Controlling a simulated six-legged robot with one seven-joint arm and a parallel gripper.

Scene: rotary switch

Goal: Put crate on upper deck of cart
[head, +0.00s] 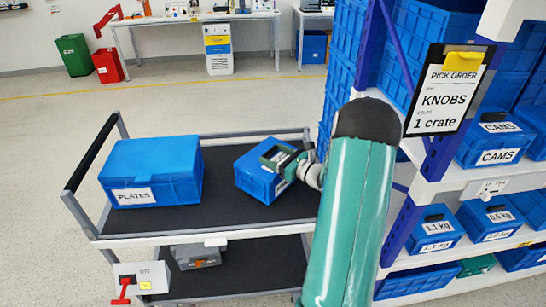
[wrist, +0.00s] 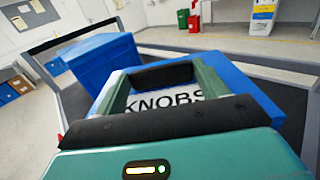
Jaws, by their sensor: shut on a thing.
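The blue KNOBS crate (head: 258,184) is over the right half of the cart's black upper deck (head: 222,215), turned at an angle to it. I cannot tell whether its underside touches the deck. My gripper (head: 278,158) is shut on the crate from above, at its right side in the head view. In the wrist view, my gripper (wrist: 165,85) frames the black KNOBS lettering on the white label of the blue crate (wrist: 245,85). What the fingers grip is partly hidden.
A blue PLATES crate (head: 152,170) stands on the deck's left half, with a bare strip between the crates. A grey case (head: 195,256) is on the lower deck. A shelf (head: 470,170) with blue crates and a KNOBS pick-order sign (head: 447,98) stands at the right.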

